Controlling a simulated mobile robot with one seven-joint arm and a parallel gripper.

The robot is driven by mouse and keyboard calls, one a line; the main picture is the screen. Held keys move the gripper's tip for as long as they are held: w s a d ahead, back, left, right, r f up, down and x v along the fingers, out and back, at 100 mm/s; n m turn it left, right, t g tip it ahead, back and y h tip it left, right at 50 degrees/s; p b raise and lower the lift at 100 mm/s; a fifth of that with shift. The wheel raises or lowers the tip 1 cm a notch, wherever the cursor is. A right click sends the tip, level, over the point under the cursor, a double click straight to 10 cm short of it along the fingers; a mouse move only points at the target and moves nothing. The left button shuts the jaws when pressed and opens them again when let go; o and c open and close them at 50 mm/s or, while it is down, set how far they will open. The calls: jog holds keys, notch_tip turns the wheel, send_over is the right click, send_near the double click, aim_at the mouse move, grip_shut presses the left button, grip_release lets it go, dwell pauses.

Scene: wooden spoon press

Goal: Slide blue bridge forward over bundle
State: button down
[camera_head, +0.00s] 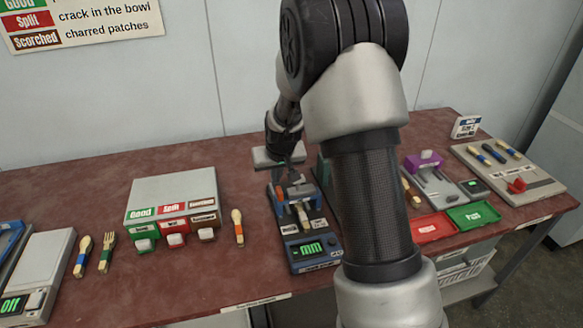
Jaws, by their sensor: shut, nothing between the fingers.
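A dark blue press (311,265) with a green "mm" display stands near the table's front edge, left of my arm. A pale wooden piece (303,216), perhaps the bundle, lies lengthwise in the middle of the press, in front of the bridge. My gripper (281,182) points down at the back of the press, shut and empty. Whether its fingers touch the bridge cannot be told.
A grey sorting box (172,189) with coloured labels and a loose wooden spoon (238,228) are to the left. Right of my arm are a purple-topped device (426,161), a red tray (432,228) and a green tray (473,215). My arm hides the table behind it.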

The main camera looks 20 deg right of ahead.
notch_tip(320, 180, up, 6)
jog(key=p, duration=0.3)
dwell(0.3)
jog(key=p+v, duration=0.2)
jog(key=v, duration=1.1)
jog(key=s+r+p, duration=0.2)
jog(key=s+r, duration=0.3)
jog(key=s, duration=0.4)
jog(key=s+r+p, duration=0.2)
jog(key=s+r, duration=0.3)
jog(key=s, duration=0.5)
jog(key=s+r+p, duration=0.2)
jog(key=s+r, duration=0.3)
jog(key=s, duration=0.4)
jog(key=shift+s+r, duration=0.15)
jog(key=shift+r, duration=0.15)
